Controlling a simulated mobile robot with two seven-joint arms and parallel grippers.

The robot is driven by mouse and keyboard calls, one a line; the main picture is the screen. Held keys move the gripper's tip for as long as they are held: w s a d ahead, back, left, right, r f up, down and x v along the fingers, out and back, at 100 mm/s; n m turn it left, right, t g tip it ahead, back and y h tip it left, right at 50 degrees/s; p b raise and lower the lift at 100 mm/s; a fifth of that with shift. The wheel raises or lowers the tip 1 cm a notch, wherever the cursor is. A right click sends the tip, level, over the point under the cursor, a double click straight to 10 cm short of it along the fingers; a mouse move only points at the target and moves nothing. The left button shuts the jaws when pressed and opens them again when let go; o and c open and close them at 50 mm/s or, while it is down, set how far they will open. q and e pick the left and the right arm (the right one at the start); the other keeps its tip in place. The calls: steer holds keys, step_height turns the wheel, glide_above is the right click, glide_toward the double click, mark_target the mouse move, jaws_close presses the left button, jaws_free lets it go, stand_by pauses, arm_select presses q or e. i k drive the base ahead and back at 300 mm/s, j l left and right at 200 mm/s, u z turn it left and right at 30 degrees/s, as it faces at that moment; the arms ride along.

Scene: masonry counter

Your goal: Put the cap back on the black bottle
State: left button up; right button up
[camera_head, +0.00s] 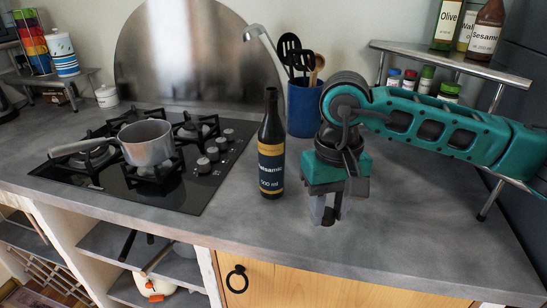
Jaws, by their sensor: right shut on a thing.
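The black bottle (271,145) stands upright on the grey counter, right of the stove, with a dark label reading balsamic and 500 ml. No cap is seen on its narrow neck. My right gripper (329,214) points down over the counter, to the right of the bottle and apart from it. It is shut on a small dark thing between its fingertips, which looks like the cap; the fingers hide most of it. My left gripper is not in view.
A blue utensil holder (304,108) stands behind, between the bottle and my right arm. A pot (147,142) sits on the gas stove (115,184) at left. A raised shelf (450,61) carries bottles at right, with spice jars beneath. The front right counter is clear.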

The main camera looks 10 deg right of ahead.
mark_target(272, 134)
steer(key=j+z, duration=0.15)
steer(key=z, duration=0.7)
steer(key=k+j+z, duration=0.15)
steer(key=j+z, duration=0.25)
steer(key=k+j+z, duration=0.1)
steer(key=z, duration=0.3)
steer(key=k+j+z, duration=0.35)
steer(key=k, duration=0.35)
steer(key=k+j, duration=0.3)
steer(key=k, duration=0.15)
